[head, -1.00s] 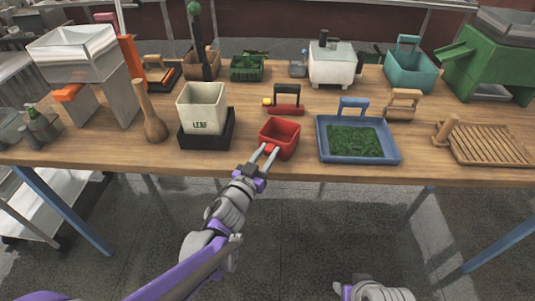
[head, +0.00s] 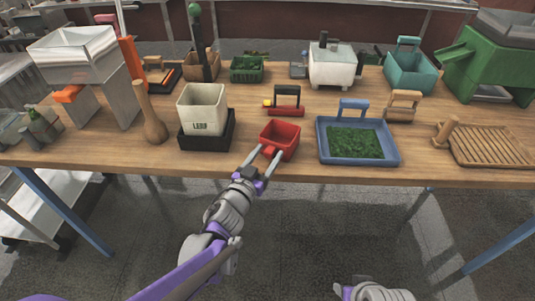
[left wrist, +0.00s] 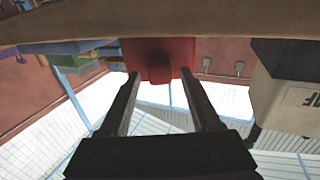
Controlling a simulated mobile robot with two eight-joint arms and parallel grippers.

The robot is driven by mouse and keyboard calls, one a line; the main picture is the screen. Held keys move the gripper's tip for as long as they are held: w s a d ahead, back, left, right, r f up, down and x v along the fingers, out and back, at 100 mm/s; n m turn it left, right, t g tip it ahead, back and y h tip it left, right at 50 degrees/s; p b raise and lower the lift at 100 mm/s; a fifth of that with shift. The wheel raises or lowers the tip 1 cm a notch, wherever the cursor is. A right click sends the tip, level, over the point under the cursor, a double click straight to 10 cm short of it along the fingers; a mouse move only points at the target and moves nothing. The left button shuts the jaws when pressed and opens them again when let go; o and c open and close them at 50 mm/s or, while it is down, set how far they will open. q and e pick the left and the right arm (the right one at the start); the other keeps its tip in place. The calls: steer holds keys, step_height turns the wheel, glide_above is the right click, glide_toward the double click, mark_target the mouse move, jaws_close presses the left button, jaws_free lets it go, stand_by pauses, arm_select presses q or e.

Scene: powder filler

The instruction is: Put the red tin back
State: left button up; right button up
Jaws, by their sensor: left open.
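The red tin (head: 281,141), an open box with a small handle or tab on its near left side, stands upright on the wooden table close to its front edge. My left gripper (head: 262,158) is open, its two fingers spread either side of the tab. In the left wrist view the tin (left wrist: 178,58) shows beyond the fingertips, with its dark tab between the fingers of the gripper (left wrist: 160,76). I cannot tell whether the fingers touch it. Only part of my right arm shows at the bottom; its gripper is not visible.
A cream bin (head: 203,106) in a black tray (head: 208,140) stands left of the tin. A blue tray (head: 382,155) of green leaves stands right of it. A red-and-black handled tool (head: 285,107) lies behind. The table's front edge (head: 200,170) is clear.

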arm_select(q)
steer(key=v, duration=1.2)
steer(key=s+a+f+n+g+y, duration=0.2)
steer(key=s+a+f+n+y, duration=0.15)
steer(key=a, duration=0.25)
steer(key=s+a+f+n+g+y, duration=0.2)
steer(key=a+f+g+y, duration=0.1)
steer(key=a+y, duration=0.3)
steer(key=s+d+f+g+h, duration=0.1)
steer(key=s+f+g, duration=0.2)
steer(key=s, duration=0.3)
steer(key=s+d+f+g+h, duration=0.1)
steer(key=s+f+g, duration=0.2)
steer(key=s, duration=0.4)
steer(key=shift+s+f+m+g+h, duration=0.3)
steer(key=shift+m+g+h, duration=0.05)
steer(key=shift+m+g, duration=0.1)
steer(key=shift+d, duration=0.1)
step_height(320, 180, up, 9)
steer(key=w+p, duration=0.1)
steer(key=p, duration=0.7)
steer(key=shift+w+r+t, duration=0.15)
steer(key=shift+w+t, duration=0.15)
steer(key=shift+t, duration=0.05)
